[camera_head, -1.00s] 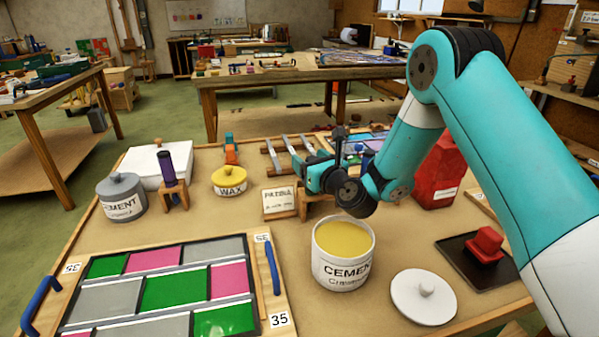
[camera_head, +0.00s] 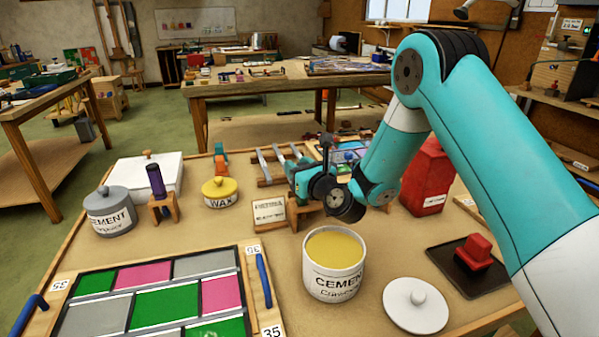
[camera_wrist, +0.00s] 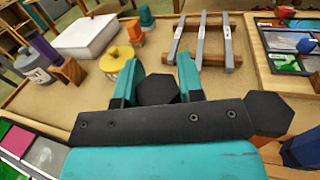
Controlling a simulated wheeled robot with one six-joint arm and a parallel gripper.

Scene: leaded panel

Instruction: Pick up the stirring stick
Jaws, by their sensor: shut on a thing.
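My gripper (camera_head: 297,182) is over a small wooden stand (camera_head: 306,207) behind the open cement pot (camera_head: 334,282). In the wrist view its two teal fingers (camera_wrist: 159,72) are on either side of a dark six-sided end (camera_wrist: 157,90). I take this end to be the stirring stick, held between the fingers. The rest of the stick is hidden by the gripper, so its length and lower end cannot be told. The open pot holds yellowish paste, and no stick shows in it.
A patina sign (camera_head: 269,212), a wax tin (camera_head: 220,191), a lidded grey pot (camera_head: 110,213) and a purple-handled tool (camera_head: 156,182) stand to the left. A rack of grey bars (camera_wrist: 201,40) lies beyond. A white lid (camera_head: 415,306) and red container (camera_head: 428,178) are right.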

